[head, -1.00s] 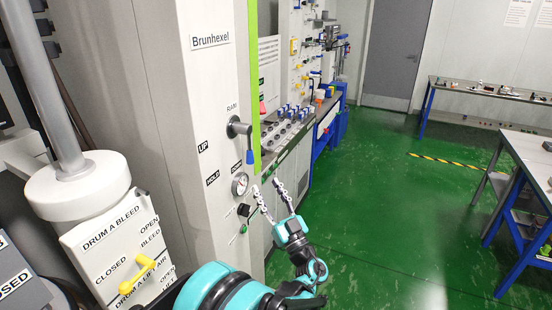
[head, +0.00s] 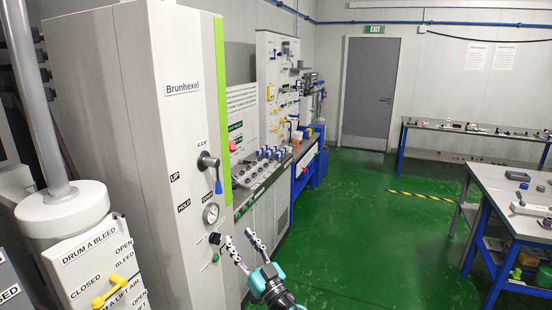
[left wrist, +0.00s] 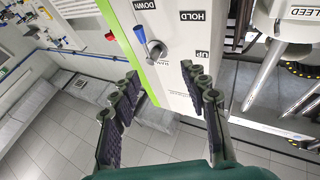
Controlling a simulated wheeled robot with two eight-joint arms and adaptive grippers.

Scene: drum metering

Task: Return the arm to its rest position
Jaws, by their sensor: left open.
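My left gripper (head: 244,250) is open and empty in the head view, in front of the lower part of the white Brunhexel cabinet (head: 135,110). In the left wrist view its two fingers (left wrist: 165,95) stand apart with nothing between them. The cabinet's lever with a blue knob (head: 212,172) is above the gripper, apart from it. The lever also shows in the left wrist view (left wrist: 148,42), beyond the fingers, beside the DOWN, HOLD and UP labels. My right gripper is not in view.
The drum panel with a yellow handle (head: 114,291) stands at the left. A control bench (head: 262,165) runs back along the wall. A table (head: 510,205) stands at the right. The green floor (head: 370,250) between is clear. A grey door (head: 370,95) is at the back.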

